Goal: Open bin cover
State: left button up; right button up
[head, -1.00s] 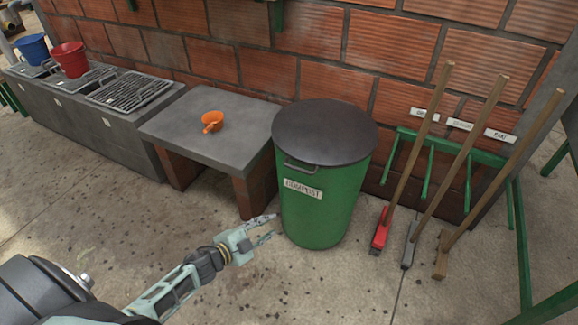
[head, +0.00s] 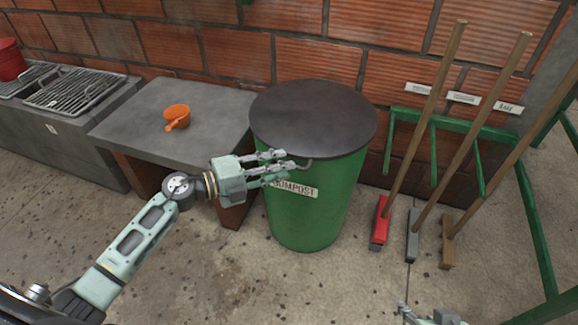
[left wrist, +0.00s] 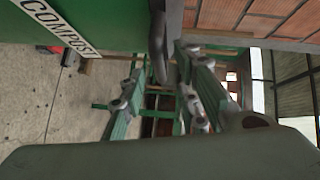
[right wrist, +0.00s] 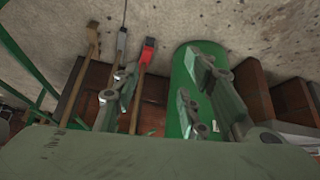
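The green compost bin (head: 315,215) stands upright with its dark round cover (head: 315,115) lying shut on top. A curved handle (head: 305,166) sits at the cover's front edge, partly hidden by my left gripper (head: 282,167). That gripper is at the handle, in front of the bin. In the left wrist view its fingers (left wrist: 160,95) are apart and the dark handle (left wrist: 158,48) shows between them; contact cannot be told. My right gripper (head: 428,317) is low at the bottom edge of the head view. Its fingers (right wrist: 165,90) are apart and empty.
A grey table (head: 215,100) with an orange scoop (head: 177,117) stands left of the bin. Several long-handled tools (head: 428,110) lean on a green rack (head: 455,126) at the right. A brick wall (head: 330,45) is close behind. The floor in front is free.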

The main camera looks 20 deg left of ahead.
pick_arm(q)
jog(key=shift+x, duration=1.7)
pick_arm(e)
jog(key=shift+w+a+r+t, duration=0.25)
jog(key=shift+w+r+t, duration=0.1)
jog(key=shift+w, duration=0.3)
jog(key=shift+w+a+r+t, duration=0.25)
jog(key=shift+w+t, duration=0.1)
jog(key=shift+w, duration=0.25)
pick_arm(q)
grip_shut()
